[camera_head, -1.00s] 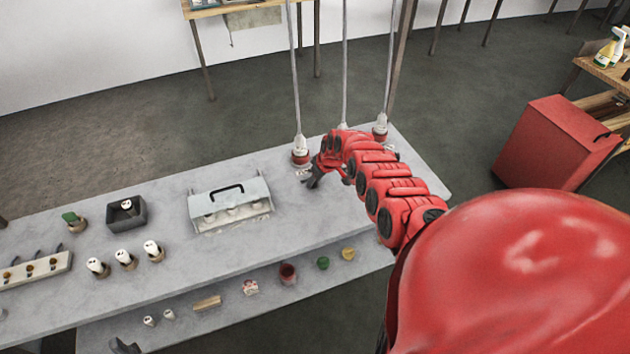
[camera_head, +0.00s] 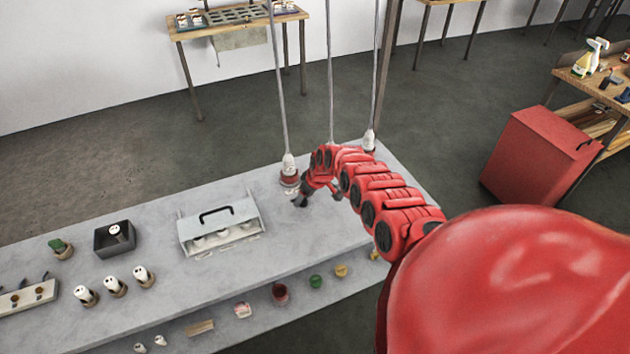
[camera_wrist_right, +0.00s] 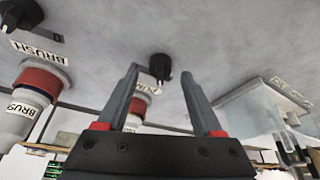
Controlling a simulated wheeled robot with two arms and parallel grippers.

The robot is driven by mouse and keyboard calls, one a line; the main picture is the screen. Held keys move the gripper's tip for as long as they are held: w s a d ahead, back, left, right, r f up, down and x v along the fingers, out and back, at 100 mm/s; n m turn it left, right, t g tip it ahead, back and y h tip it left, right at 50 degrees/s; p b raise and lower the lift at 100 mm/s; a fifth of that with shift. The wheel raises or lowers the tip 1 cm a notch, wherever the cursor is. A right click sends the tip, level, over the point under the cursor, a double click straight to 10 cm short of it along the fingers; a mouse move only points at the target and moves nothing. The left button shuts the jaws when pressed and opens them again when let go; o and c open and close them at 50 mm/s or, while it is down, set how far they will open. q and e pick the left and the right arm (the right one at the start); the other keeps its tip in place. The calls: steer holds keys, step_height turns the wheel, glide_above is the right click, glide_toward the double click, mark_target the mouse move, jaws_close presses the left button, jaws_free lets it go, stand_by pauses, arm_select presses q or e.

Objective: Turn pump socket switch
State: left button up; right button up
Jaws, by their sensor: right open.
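A black switch knob (camera_wrist_right: 160,66) shows in the right wrist view on the grey surface, between the fingertips of my right gripper (camera_wrist_right: 161,74). I cannot tell whether a finger touches it. A red-and-white socket with plug (camera_wrist_right: 135,116) and a partly hidden, upside-down label (camera_wrist_right: 149,88) sit beside it, partly behind a finger. In the head view my right gripper (camera_head: 317,198) is open and low over the grey bench (camera_head: 320,235), near a red-based white plug (camera_head: 289,170). The knob cannot be made out there. My left gripper is not in view.
Another socket (camera_wrist_right: 38,85), labelled BRUSH, and its dark knob (camera_wrist_right: 22,14) are at left in the wrist view. A clear-sided box with black handle (camera_head: 218,228) stands left of the gripper. Cables hang to the plugs; another plug (camera_head: 369,140) stands behind my arm.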

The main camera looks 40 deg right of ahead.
steer(key=p+v, duration=0.7)
steer(key=v, duration=0.9)
steer(key=shift+p, duration=0.4)
steer(key=shift+f, duration=0.1)
